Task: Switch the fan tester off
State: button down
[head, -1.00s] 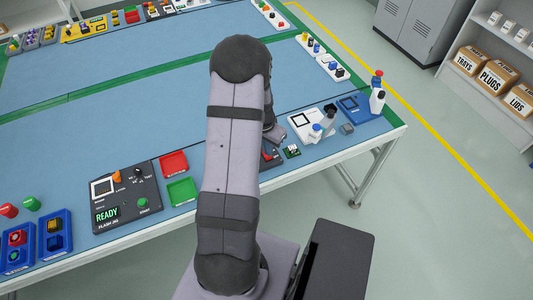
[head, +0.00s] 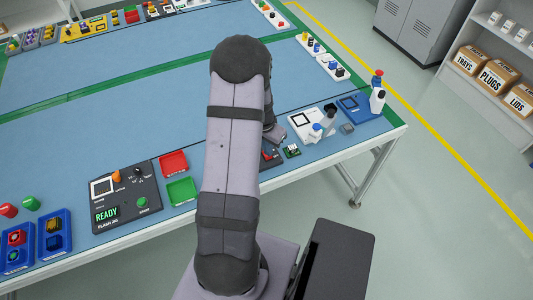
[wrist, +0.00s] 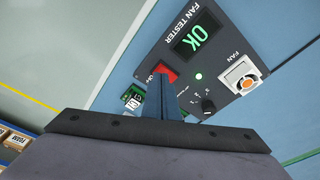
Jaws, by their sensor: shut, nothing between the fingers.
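The fan tester (wrist: 185,62) is a dark grey panel that fills the upper middle of the wrist view. Its display (wrist: 197,40) reads OK in green, and a green lamp (wrist: 198,76) is lit. A red rocker switch (wrist: 167,74) sits at its left side. My gripper (wrist: 166,84) is shut and empty, with its fingertips over the lower part of the switch; I cannot tell whether they touch it. Which way the rocker is tilted is unclear. In the head view the tester (head: 268,157) is mostly hidden behind my arm.
A fan with an orange hub (wrist: 246,83) sits in a white nest on the tester, near a black knob (wrist: 208,105). A green circuit board (wrist: 132,98) lies close by. A flash jig (head: 125,205) stands left, with red and green trays (head: 181,190) beside it.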

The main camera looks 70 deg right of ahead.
jog(key=shift+f+b, duration=0.45)
jog(key=shift+f, duration=0.1)
jog(key=shift+r, duration=0.1)
notch_tip(320, 180, up, 7)
jog(key=p, duration=0.5)
dwell(0.7)
dwell(0.4)
